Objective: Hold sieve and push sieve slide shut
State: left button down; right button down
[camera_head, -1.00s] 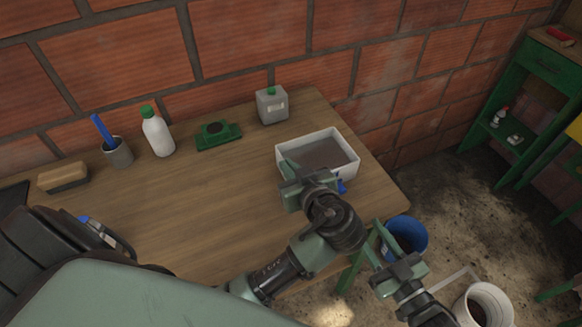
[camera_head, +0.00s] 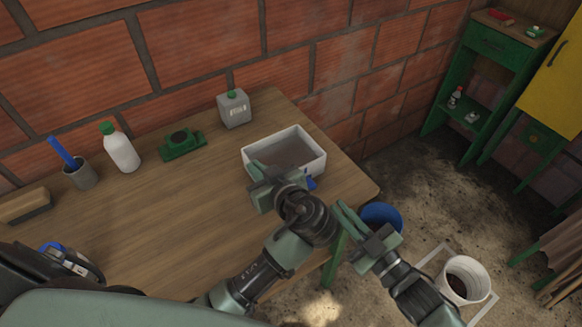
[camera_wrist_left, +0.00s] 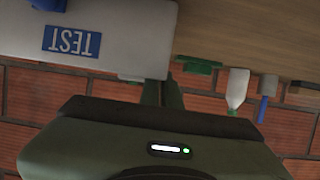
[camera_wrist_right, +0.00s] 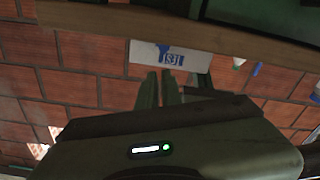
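The sieve (camera_head: 285,152), a white box with a grey inside, stands near the right end of the table. A blue piece (camera_head: 311,182) shows at its front, partly behind my left gripper. The front wall with a blue TEST label shows upside down in the left wrist view (camera_wrist_left: 130,45). My left gripper (camera_head: 258,172) is at the near left corner, its fingers close together on either side of the wall. My right gripper (camera_head: 350,217) is in the air beyond the table's right edge, fingers together and empty, apart from the sieve. The sieve also shows in the right wrist view (camera_wrist_right: 145,53).
A grey canister (camera_head: 234,110), a green device (camera_head: 183,145), a white bottle (camera_head: 122,152), a cup with a blue handle (camera_head: 80,173) and a brush (camera_head: 22,206) stand along the back. A blue bucket (camera_head: 382,217) and white bucket (camera_head: 468,280) are on the floor right.

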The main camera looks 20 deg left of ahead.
aim_at(310, 184)
jog(key=w+a+r+m+g+y, duration=0.15)
jog(key=a+r+m+g, duration=0.35)
jog(key=m, duration=0.6)
jog(key=w+a+r+m+g, duration=0.3)
jog(key=a+r+m+g, duration=0.15)
jog(key=m, duration=0.75)
jog(key=w+a+r+m+g, duration=0.2)
jog(key=a+r+m+g, duration=0.25)
jog(key=m, duration=0.65)
jog(key=w+d+n+t+h, duration=0.1)
jog(key=w+d+n+h, duration=0.65)
jog(key=n+h, duration=0.6)
jog(key=shift+m+h, duration=0.85)
jog(key=shift+h, duration=0.05)
jog(key=x, duration=0.3)
jog(key=d+x, duration=0.1)
jog(key=x, duration=0.2)
jog(key=s+d+x, duration=0.1)
jog(key=x, duration=0.3)
jog(key=shift+s+a+f, duration=0.85)
jog(key=shift+s+f, duration=0.1)
jog(key=shift+f, duration=0.15)
jog(key=shift+s+a+f, duration=0.25)
jog(key=shift+s, duration=0.1)
